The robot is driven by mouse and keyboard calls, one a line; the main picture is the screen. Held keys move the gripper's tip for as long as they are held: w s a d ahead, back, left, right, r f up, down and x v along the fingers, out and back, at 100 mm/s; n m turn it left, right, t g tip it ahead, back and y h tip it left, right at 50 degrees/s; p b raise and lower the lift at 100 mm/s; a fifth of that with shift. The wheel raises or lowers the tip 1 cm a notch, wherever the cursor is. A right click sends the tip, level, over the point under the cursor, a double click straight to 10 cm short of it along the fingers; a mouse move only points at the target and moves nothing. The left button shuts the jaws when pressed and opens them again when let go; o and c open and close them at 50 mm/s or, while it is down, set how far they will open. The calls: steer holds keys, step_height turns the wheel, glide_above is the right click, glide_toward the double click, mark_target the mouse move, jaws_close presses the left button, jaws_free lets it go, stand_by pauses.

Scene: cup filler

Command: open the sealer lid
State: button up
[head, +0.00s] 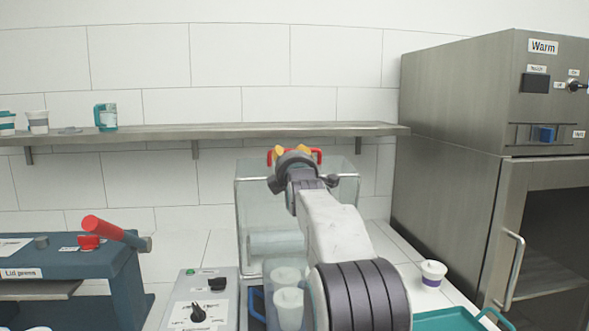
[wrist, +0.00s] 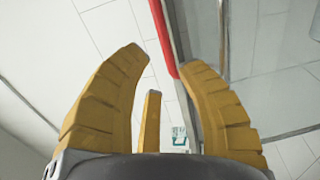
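The sealer has a clear lid (head: 252,205) with a metal frame. A red handle (head: 317,155) runs along its top edge, partly hidden behind my gripper. My gripper (head: 291,150) is at this handle, its yellow fingertips just in front of or over it. In the wrist view, the red handle (wrist: 163,38) passes between the spread fingers of my gripper (wrist: 165,65), nearer the right one. The fingers are open and nothing is clamped. I cannot tell whether a finger touches the handle. My arm hides the lid's right part.
Lidded cups (head: 289,303) stand in front of the sealer, beside a control box (head: 198,300). A blue lid press (head: 75,262) is at left. A steel warmer (head: 450,110) stands at right, near a single cup (head: 433,273) and a green tray (head: 445,320). A shelf (head: 240,131) runs behind.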

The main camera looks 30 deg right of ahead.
steer(key=v, duration=0.9)
steer(key=shift+s+a, duration=0.15)
steer(key=shift+s, duration=0.2)
stand_by(0.3)
